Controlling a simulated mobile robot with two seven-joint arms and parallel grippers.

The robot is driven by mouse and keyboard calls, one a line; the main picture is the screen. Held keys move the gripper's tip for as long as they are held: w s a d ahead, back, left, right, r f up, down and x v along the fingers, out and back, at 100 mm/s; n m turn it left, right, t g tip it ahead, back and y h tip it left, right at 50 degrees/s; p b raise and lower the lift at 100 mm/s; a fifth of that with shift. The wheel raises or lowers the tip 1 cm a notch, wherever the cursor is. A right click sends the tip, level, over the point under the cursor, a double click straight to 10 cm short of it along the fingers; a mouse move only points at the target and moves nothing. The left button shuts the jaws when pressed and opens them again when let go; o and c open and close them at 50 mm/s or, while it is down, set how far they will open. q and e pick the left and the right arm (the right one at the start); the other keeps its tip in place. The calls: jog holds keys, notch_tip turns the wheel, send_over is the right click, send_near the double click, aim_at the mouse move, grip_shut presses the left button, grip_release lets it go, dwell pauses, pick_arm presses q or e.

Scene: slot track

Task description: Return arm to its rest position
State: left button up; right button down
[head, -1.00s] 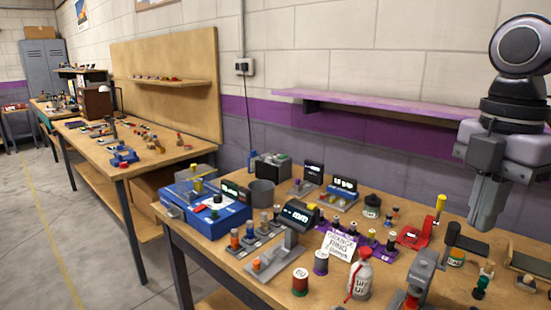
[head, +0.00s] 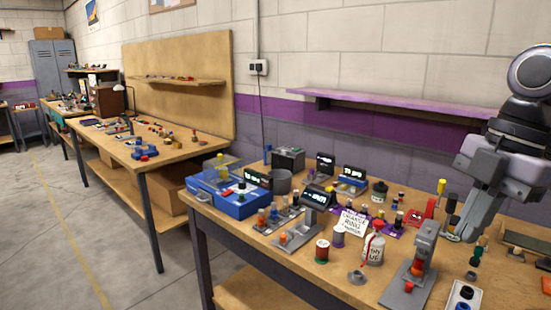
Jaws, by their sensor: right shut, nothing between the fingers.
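My right arm comes in at the right edge, and its right gripper (head: 466,232) points down and slightly left over the right part of the workbench (head: 345,291). The gripper is shut and holds nothing. Its fingertips overlap small items at the back right of the bench, and I cannot tell whether they touch them. My left gripper is out of view.
Near the gripper stand a grey press-like stand (head: 424,246), a red device (head: 421,214) and a white bottle (head: 374,248). A blue box (head: 236,204) sits at the bench's left end. A purple shelf (head: 390,102) runs along the wall behind. Open floor lies left.

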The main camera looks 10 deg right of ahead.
jog(key=w+d+f+m+t+y, duration=0.1)
jog(key=w+f+m+t+y, duration=0.2)
jog(key=f+t, duration=0.65)
jog(key=w+d+f+m+t+y, duration=0.15)
jog(key=f+m+t+y, duration=0.35)
jog(key=f, duration=1)
jog(key=s+a+f+m+g+h, duration=0.1)
jog(key=s+a+f+m+h, duration=0.2)
jog(key=f, duration=0.4)
jog(key=s+a+f+m+h, duration=0.1)
jog(key=s+f+m+h, duration=0.25)
jog(key=f, duration=0.25)
jog(key=s+a+f+m+g+h, duration=0.1)
jog(key=s+a+f+m+g, duration=0.2)
jog(key=s+a+f, duration=0.3)
jog(key=a+f, duration=0.1)
jog(key=a, duration=0.2)
jog(key=shift+a+f+h, duration=0.35)
jog(key=shift+a, duration=0.05)
jog(key=shift+s+m+g, duration=0.1)
jog(key=shift+m+g, duration=0.15)
